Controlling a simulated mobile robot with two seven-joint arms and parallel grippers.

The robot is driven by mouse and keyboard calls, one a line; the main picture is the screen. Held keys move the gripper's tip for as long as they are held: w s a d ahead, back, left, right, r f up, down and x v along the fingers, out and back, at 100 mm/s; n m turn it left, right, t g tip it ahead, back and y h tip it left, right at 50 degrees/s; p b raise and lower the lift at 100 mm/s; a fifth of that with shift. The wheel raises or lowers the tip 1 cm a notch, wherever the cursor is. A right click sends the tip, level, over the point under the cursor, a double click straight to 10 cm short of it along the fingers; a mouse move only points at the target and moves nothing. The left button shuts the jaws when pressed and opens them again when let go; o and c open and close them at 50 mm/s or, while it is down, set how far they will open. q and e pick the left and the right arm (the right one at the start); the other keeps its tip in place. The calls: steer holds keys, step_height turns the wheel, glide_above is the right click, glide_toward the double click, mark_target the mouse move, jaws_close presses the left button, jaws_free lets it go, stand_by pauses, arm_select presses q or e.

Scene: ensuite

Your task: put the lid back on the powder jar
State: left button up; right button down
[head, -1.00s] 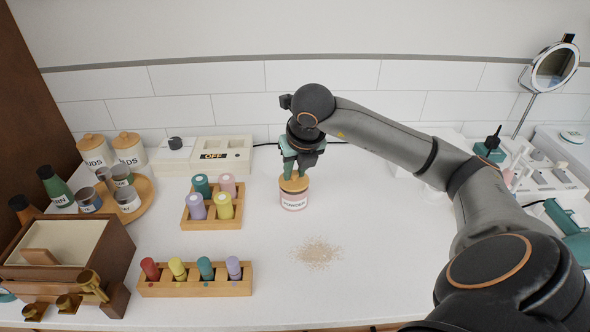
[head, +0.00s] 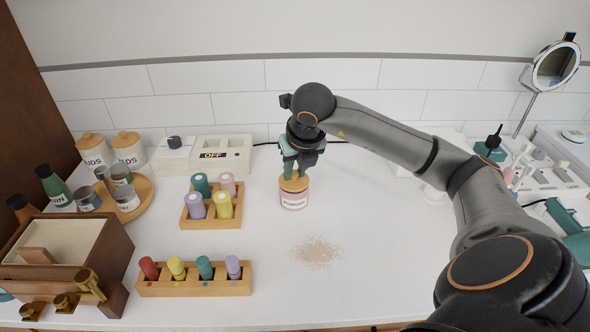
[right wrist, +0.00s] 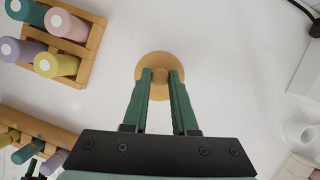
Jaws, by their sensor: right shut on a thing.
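The powder jar (head: 294,201) is a small white jar with a POWDER label, standing upright on the white counter. Its wooden lid (head: 295,183) sits at the jar's mouth; whether it is fully seated I cannot tell. My right gripper (head: 294,172) comes down from above, shut on the lid's knob. In the right wrist view the round lid (right wrist: 160,66) shows between and around the green fingers (right wrist: 160,80), and it hides the jar below. My left gripper is not in view.
Spilled powder (head: 317,253) lies in front of the jar. Wooden racks with coloured bottles (head: 211,218) and (head: 195,287) stand to the left. A brown box (head: 70,255) is at far left. A switch box (head: 222,155) stands behind. Counter right of the jar is clear.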

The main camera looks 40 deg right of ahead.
stand_by(0.9)
steer(key=shift+c, duration=0.7)
jaws_free()
steer(key=shift+r+p, duration=2.5)
steer(key=shift+r, duration=1.05)
steer(key=shift+c, duration=0.3)
jaws_close()
